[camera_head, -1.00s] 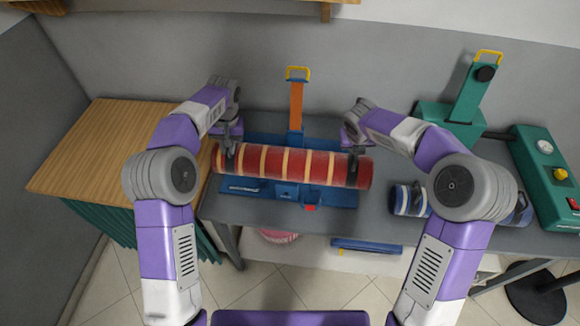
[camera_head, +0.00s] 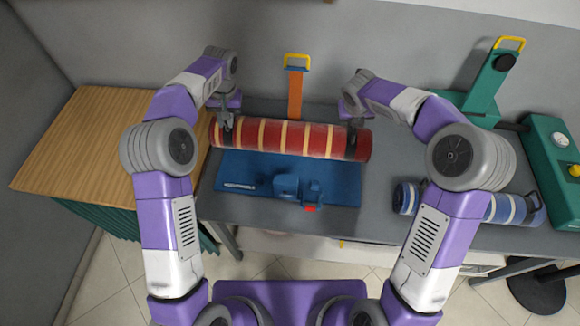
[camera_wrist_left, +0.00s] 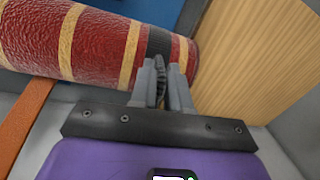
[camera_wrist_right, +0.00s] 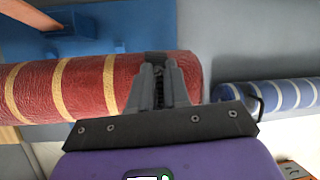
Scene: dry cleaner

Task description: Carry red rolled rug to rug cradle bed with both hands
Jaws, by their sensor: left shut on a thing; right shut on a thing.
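The red rolled rug (camera_head: 280,138), with cream stripes and a dark band near each end, lies level across the middle of the head view. My left gripper (camera_head: 227,124) is shut on its left dark band. My right gripper (camera_head: 353,128) is shut on its right dark band. Both wrist views show the fingers on the bands. The blue bed (camera_head: 250,178), seemingly the rug cradle bed, is on the grey table, with small blue blocks near its front. The rug covers the bed's back part in the head view. The gap between rug and bed cannot be told.
An orange post (camera_head: 295,95) with a yellow handle rises behind the rug. A blue striped roll (camera_head: 500,207) lies to the right, beside a green stand (camera_head: 488,85) and green control box (camera_head: 550,160). A wooden table (camera_head: 80,140) adjoins on the left.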

